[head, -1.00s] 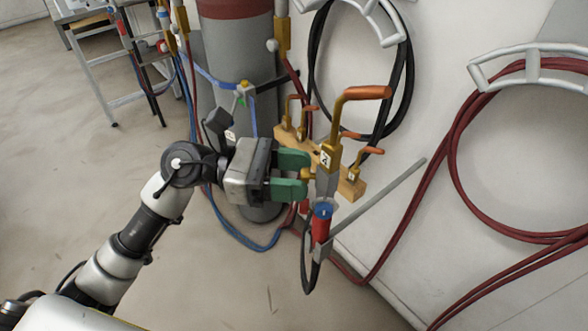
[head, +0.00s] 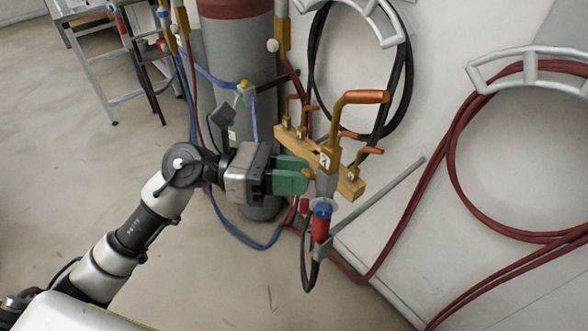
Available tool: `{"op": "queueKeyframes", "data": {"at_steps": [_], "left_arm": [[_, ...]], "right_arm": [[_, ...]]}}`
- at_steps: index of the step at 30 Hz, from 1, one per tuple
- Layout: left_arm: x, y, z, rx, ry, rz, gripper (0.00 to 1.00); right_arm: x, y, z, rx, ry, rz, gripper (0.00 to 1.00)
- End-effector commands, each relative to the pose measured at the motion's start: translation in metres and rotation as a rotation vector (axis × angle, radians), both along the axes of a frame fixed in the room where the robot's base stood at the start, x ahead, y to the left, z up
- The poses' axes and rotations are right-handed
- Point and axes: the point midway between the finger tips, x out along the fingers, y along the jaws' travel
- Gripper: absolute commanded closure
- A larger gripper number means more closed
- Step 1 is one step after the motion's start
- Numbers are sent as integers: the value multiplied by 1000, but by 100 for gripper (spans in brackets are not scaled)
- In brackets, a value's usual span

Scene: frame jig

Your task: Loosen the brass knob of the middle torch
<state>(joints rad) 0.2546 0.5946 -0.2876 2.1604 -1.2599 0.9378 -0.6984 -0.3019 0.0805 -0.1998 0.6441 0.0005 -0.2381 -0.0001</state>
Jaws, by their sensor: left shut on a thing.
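A torch with a copper bent tip (head: 362,97), a brass body with a white number tag (head: 324,160) and a grey shank stands upright in front of a wooden bar. Below are a blue part (head: 322,211) and a red part (head: 320,231). Its small brass knob (head: 309,174) sticks out to the left at mid height. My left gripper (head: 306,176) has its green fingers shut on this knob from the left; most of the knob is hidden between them. My right gripper is not in view.
The wooden bar (head: 349,187) holds several smaller brass-and-copper nozzles close behind the torch. A grey rod (head: 385,191) slants up to the right. A grey cylinder (head: 240,60) stands behind; dark red hoses (head: 455,190) hang at right.

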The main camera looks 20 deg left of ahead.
Motion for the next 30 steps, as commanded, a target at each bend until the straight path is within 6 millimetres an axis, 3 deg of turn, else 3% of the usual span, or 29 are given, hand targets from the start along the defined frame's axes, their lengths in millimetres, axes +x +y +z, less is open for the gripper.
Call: {"op": "queueKeyframes", "data": {"at_steps": [1,15,30], "left_arm": [[0,0,2,-2,37,0,100],[0,0,2,-53,353,0,100],[0,0,0,-71,450,-1,100]], "right_arm": [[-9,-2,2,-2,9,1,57],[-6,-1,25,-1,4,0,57],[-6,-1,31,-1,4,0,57]]}}
